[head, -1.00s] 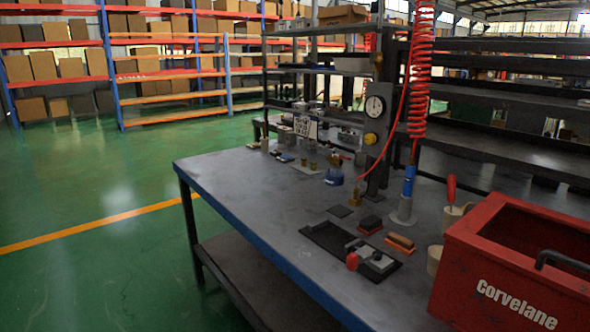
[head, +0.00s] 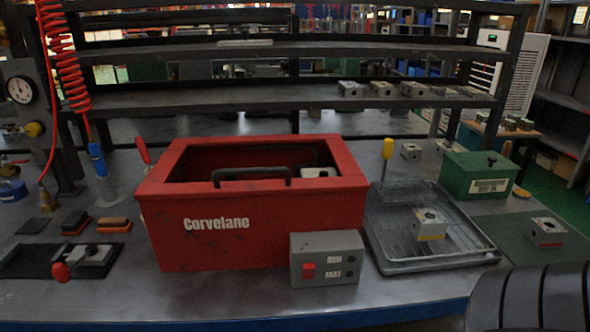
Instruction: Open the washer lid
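The red washer (head: 255,247), marked Corvelane, stands on the bench in the middle of the head view. A black bar handle (head: 251,173) runs along the front of its top. The dark interior shows through the top, with a pale metal block (head: 318,172) at the right inside. I cannot tell whether a clear lid covers this opening; no raised lid shows. A grey control box (head: 325,259) with a red switch sits at its front right corner. Neither of my grippers is in view.
Right of the washer, a wire-lined tray (head: 400,257) holds a metal block (head: 430,224). A green box (head: 480,176) stands behind it. A black mat (head: 20,261) and brushes (head: 114,224) lie left. A red coiled hose (head: 62,60) hangs at left. Shelves (head: 200,98) span the back.

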